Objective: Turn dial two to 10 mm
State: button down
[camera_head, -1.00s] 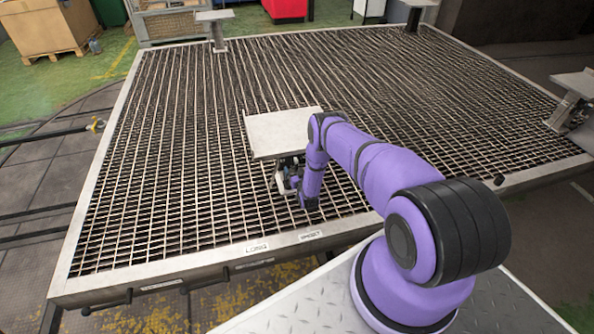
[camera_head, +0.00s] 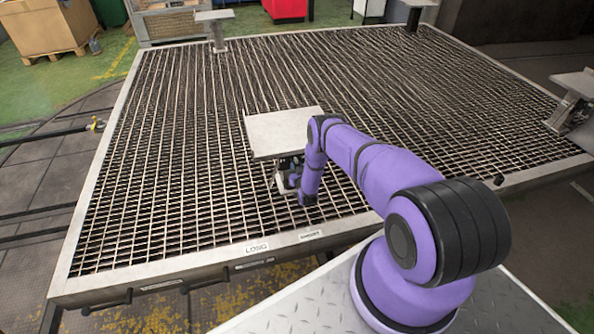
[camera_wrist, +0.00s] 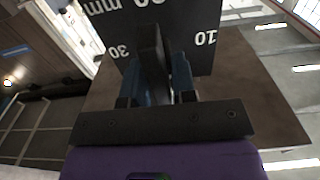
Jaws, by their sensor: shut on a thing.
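The dial (camera_wrist: 200,40) shows in the wrist view as a dark plate with white upside-down figures. Its 30 is at the left, its 10 at the right, and a partly cut-off 20 mm at the top. My gripper (camera_wrist: 155,80) is shut on the dial's dark upright handle (camera_wrist: 150,50), which stands between the 30 and the 10, near the 20 mm mark. Its exact pointing is hidden. In the head view my gripper (camera_head: 288,183) is low beside the underside of a grey plate-topped stand (camera_head: 285,132); the dial itself is hidden there.
The metal grating deck (camera_head: 170,180) spreads around the stand. Other plate-topped stands are at the back left (camera_head: 214,16), back right (camera_head: 420,3) and right edge (camera_head: 578,82). Labels LONG (camera_head: 256,248) and a second one (camera_head: 311,235) are on the front rim.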

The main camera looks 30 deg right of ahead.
jog(key=n, duration=0.4)
jog(key=shift+a, duration=0.1)
jog(key=n, duration=0.4)
jog(key=shift+n, duration=0.3)
jog(key=n, duration=0.9)
jog(key=shift+n, duration=0.3)
grip_release()
jog(key=v, duration=0.9)
jog(key=shift+s, duration=0.1)
